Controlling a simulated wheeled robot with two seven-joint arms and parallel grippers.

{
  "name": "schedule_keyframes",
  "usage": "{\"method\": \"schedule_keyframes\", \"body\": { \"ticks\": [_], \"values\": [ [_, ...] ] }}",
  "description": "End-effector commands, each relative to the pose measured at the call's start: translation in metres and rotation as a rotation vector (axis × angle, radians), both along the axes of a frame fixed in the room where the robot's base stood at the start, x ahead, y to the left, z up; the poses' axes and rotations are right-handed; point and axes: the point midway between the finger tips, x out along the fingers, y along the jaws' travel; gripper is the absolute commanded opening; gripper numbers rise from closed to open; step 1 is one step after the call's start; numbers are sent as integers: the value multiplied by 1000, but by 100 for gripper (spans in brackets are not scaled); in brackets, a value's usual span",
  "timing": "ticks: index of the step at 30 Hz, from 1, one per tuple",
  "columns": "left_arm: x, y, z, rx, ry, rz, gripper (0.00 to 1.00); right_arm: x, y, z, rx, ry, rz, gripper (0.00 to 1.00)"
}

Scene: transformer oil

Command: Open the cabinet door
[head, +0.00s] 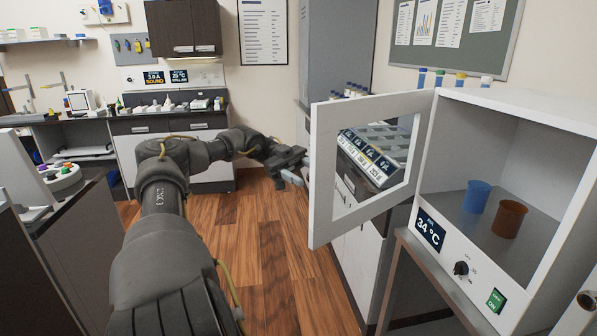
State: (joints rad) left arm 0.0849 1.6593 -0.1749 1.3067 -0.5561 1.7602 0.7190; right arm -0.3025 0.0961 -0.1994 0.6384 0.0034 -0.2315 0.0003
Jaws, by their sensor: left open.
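The white cabinet (563,118) stands at the right with its front open. Its door (322,170), a white frame around a clear window, is swung wide out to the left from the hinge side. Inside the cabinet are a blue beaker (477,197) and a brown beaker (509,218). My left gripper (300,170) is open just left of the door's free edge. I cannot tell whether it touches the door. The handle is not clearly visible. My right gripper is out of view.
Wooden floor (267,240) is clear below my left arm. A dark bench (72,250) stands at the left.

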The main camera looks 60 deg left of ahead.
Motion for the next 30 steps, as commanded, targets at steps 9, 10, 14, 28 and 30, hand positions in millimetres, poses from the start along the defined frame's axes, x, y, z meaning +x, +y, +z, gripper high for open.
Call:
{"method": "schedule_keyframes", "body": {
  "ticks": [9, 10, 14, 28, 30],
  "values": [
    [-7, 48, -6, 3, 3, 4, 48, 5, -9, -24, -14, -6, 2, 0],
    [-7, 50, -6, 3, 3, 4, 48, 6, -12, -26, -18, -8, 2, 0],
    [-8, 58, -5, 3, 2, 4, 48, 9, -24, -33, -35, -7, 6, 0],
    [-10, 68, -1, 2, 0, 0, 48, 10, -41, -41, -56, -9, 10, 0],
    [-10, 68, 0, 2, 0, 0, 48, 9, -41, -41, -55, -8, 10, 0]
  ]
}}
